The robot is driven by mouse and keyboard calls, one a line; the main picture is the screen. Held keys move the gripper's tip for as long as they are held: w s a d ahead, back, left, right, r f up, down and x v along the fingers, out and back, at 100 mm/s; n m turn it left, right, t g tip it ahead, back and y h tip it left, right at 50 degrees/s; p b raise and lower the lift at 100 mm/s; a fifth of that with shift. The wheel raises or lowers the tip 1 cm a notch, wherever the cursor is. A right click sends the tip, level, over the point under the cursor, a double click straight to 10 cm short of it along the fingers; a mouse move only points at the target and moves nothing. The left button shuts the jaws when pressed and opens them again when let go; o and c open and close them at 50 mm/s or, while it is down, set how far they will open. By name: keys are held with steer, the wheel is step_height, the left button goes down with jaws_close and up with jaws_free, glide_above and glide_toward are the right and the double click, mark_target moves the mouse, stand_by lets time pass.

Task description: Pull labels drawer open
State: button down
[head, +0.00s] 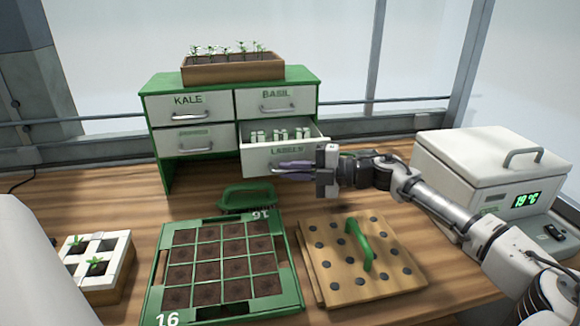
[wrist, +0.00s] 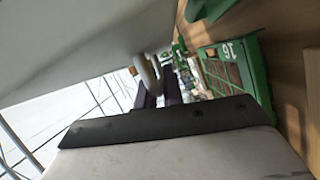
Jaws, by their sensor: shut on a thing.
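The labels drawer (head: 257,157) is at the lower right of the green cabinet (head: 162,158) in the head view. It stands partly open, with white label pieces (head: 280,135) inside. My gripper (head: 279,168) is at the drawer's front, shut on the drawer handle (head: 254,152); its fingers and body hide part of the handle and front. In the wrist view the handle (wrist: 149,75) shows between the dark fingers, next to the pale drawer front (wrist: 90,35).
The kale drawer (head: 188,104), basil drawer (head: 276,102) and lower left drawer (head: 182,142) are closed. A seedling box (head: 232,70) sits on the cabinet. In front are a green brush (head: 247,194), a soil tray (head: 152,290) and a dibber board (head: 345,290). A white lidded box (head: 470,165) stands right.

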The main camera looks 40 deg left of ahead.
steer(key=shift+s+d, duration=0.35)
steer(key=shift+d, duration=0.15)
steer(key=c, duration=1.5)
jaws_free()
steer(key=b+v, duration=0.3)
steer(key=v, duration=1.1)
steer(key=shift+a, duration=0.1)
